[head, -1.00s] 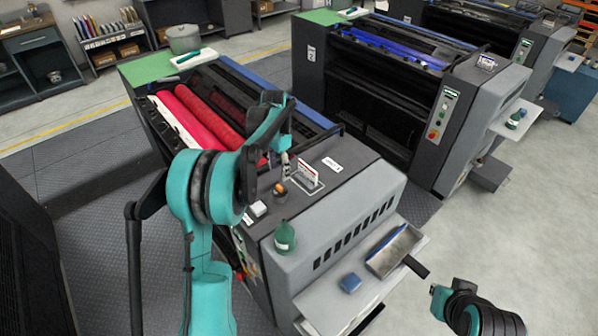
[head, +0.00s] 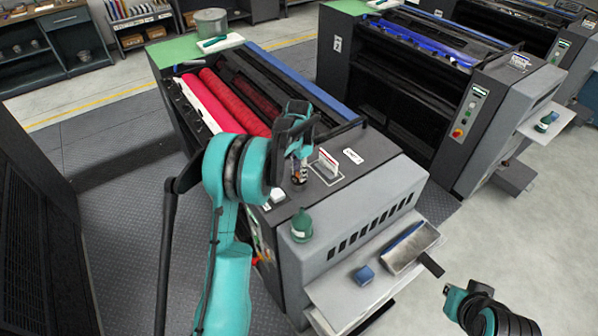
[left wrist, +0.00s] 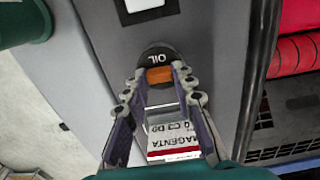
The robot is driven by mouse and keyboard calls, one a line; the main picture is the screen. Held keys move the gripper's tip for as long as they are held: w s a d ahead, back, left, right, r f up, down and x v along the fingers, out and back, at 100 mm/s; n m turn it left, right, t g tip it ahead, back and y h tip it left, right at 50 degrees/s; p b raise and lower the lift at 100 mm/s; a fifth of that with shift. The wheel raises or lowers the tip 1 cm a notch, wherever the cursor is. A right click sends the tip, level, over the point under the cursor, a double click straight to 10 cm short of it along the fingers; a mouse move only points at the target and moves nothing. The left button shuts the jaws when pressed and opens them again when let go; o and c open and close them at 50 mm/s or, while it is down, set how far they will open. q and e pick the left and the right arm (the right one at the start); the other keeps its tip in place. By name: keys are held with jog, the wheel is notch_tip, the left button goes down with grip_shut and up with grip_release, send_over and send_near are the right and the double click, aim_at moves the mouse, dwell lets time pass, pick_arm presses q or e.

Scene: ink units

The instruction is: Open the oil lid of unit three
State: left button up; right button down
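The oil lid (left wrist: 157,56) is a round black cap marked OIL with an orange tab (left wrist: 160,75), on the grey top of the near press unit (head: 375,188). A white label on that unit is too small to read. In the head view the lid (head: 299,184) is partly hidden by my left gripper (head: 301,160), which points down just above it. In the left wrist view my left gripper (left wrist: 161,92) is open, its fingertips apart on either side near the orange tab; contact is not clear. My right gripper (head: 448,291) is low at the right, away from the unit; its fingers are unclear.
A MAGENTA card (left wrist: 174,146) stands beside the lid. A green bottle (head: 302,226) stands at the front edge of the unit. Red rollers (head: 233,112) lie behind. Another press unit stands right.

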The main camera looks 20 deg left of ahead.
pick_arm(q)
jog(key=shift+n, duration=0.3)
grip_shut()
jog(key=n+b, duration=0.1)
jog(key=n, duration=0.1)
jog(key=w+n, duration=0.1)
jog(key=n, duration=0.1)
jog(key=shift+d+b, duration=0.15)
jog(key=shift+b, duration=0.2)
jog(key=n, duration=0.2)
jog(key=w+n, duration=0.1)
jog(key=n, duration=0.1)
jog(key=n+b, duration=0.1)
jog(key=shift+w+n, duration=0.25)
jog(key=shift+n, duration=0.15)
jog(key=n, duration=0.3)
jog(key=w+a+n, duration=0.1)
jog(key=n, duration=0.1)
jog(key=shift+w+b, duration=0.1)
jog(key=shift+b, duration=0.3)
jog(key=n, duration=0.2)
jog(key=a+n, duration=0.1)
jog(key=n, duration=0.3)
jog(key=shift+w+a, duration=0.15)
jog(key=shift+w, duration=0.2)
jog(key=shift+n, duration=0.4)
